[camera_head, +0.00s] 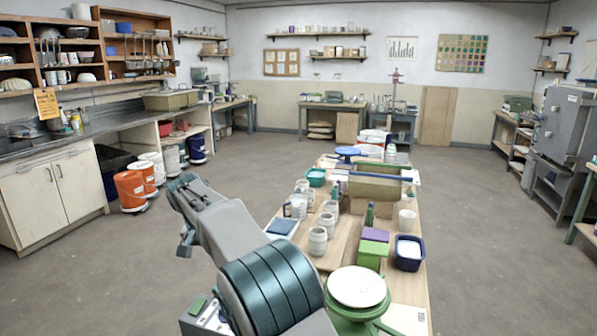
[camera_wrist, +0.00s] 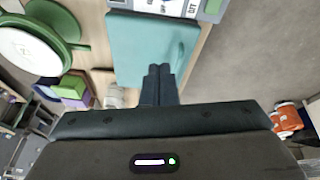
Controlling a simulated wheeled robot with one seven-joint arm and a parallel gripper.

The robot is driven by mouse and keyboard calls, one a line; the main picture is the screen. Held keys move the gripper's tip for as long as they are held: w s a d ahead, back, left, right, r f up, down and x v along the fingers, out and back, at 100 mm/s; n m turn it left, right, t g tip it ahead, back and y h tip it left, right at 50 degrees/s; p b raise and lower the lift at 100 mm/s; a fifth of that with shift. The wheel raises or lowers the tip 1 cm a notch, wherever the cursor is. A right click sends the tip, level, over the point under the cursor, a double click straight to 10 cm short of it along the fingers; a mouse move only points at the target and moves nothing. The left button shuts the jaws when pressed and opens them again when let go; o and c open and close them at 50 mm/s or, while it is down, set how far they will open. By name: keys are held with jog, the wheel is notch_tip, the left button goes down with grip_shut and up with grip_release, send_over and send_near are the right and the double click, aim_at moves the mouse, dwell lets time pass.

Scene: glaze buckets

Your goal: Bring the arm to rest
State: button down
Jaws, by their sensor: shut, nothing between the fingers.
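My gripper (camera_head: 184,250) hangs at the left of the long work table in the head view, over the open floor and clear of the table top. In the wrist view its two dark fingers (camera_wrist: 158,72) are together with nothing between them. The arm is folded, with its large teal-banded links at the lower centre of the head view hiding the near left part of the table.
The wooden table (camera_head: 345,248) carries jars, a green-and-purple block stack (camera_head: 372,250), a blue tub (camera_head: 409,252) and a green stand with a white disc (camera_head: 356,287). Orange buckets (camera_head: 130,190) stand by the left counter. Floor is free on both sides.

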jog(key=s+d+r, duration=0.2)
jog(key=s+d, duration=0.2)
jog(key=d, duration=0.4)
jog(key=s+d+r+g+y, duration=0.1)
jog(key=s+d+r, duration=0.15)
jog(key=d, duration=0.45)
jog(key=s+d+r, duration=0.2)
jog(key=s+d, duration=0.3)
jog(key=d, duration=0.3)
jog(key=s+d+f, duration=0.2)
jog(key=s+d, duration=0.2)
jog(key=s, duration=0.3)
jog(key=s+d+f, duration=0.3)
jog(key=s+d, duration=0.1)
jog(key=s, duration=0.3)
jog(key=s+d+f+n, duration=0.1)
jog(key=s+d, duration=0.3)
jog(key=s, duration=0.4)
jog(key=shift+f, duration=0.8)
